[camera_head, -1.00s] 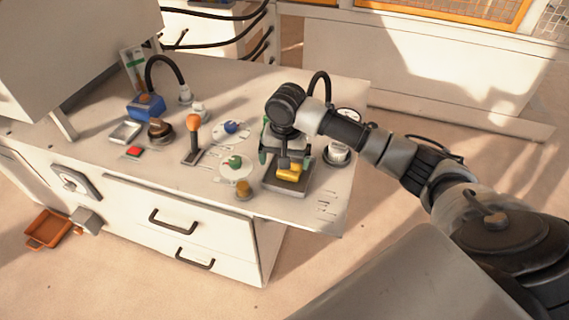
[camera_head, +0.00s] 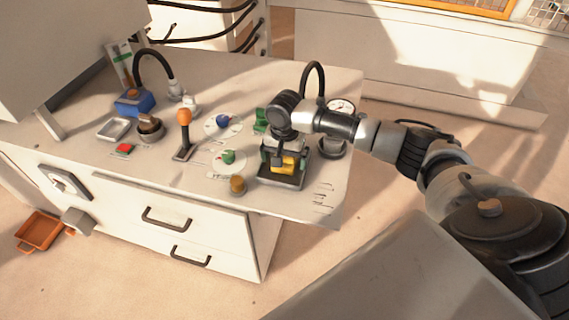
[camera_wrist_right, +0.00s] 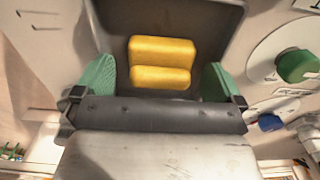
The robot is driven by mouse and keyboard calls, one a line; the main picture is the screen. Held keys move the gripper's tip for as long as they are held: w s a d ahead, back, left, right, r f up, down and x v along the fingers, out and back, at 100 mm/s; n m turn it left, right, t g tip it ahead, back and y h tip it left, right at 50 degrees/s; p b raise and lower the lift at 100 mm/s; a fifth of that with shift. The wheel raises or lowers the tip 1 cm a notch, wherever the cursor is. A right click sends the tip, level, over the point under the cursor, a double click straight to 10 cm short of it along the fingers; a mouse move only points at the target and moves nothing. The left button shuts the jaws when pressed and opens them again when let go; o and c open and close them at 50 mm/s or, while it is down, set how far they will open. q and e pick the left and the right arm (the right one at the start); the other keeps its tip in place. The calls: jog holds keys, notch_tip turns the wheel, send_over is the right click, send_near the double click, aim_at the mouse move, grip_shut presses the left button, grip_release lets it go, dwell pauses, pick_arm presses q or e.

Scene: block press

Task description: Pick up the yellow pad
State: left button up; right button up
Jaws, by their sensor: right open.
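The yellow pad (camera_head: 284,166) lies in a dark tray (camera_head: 281,181) near the right front of the bench. In the right wrist view the pad (camera_wrist_right: 160,76) shows as a two-stepped yellow block inside the dark tray (camera_wrist_right: 205,15). My right gripper (camera_head: 287,157) is over the tray, close to the pad. In the right wrist view its green fingers (camera_wrist_right: 158,78) are open, one on each side of the pad, with gaps between. Whether the fingertips are down at pad height is hard to tell. My left gripper is not in view.
An orange-topped lever (camera_head: 184,117), a green knob (camera_head: 228,156), a blue knob (camera_head: 222,121) and a brass-coloured knob (camera_head: 237,184) stand left of the tray. A green block (camera_head: 261,119) and a gauge (camera_head: 341,106) are behind. The bench's right edge is close.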

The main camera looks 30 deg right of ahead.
aim_at(287, 159)
jog(key=shift+f, duration=0.4)
jog(key=shift+c, duration=0.5)
jog(key=c, duration=0.9)
jog(key=shift+r, duration=0.1)
jog(key=shift+r, duration=0.55)
jog(key=r, duration=0.1)
jog(key=s+r+p, duration=0.1)
jog(key=r, duration=0.1)
jog(key=shift+r, duration=0.25)
jog(key=s+r, duration=0.2)
jog(key=s, duration=0.1)
jog(key=s+r+p, duration=0.1)
jog(key=s+r, duration=0.1)
jog(key=s, duration=0.2)
jog(key=s+r, duration=0.2)
jog(key=s, duration=0.1)
jog(key=shift+s+a+r, duration=0.15)
jog(key=shift+s+a, duration=0.15)
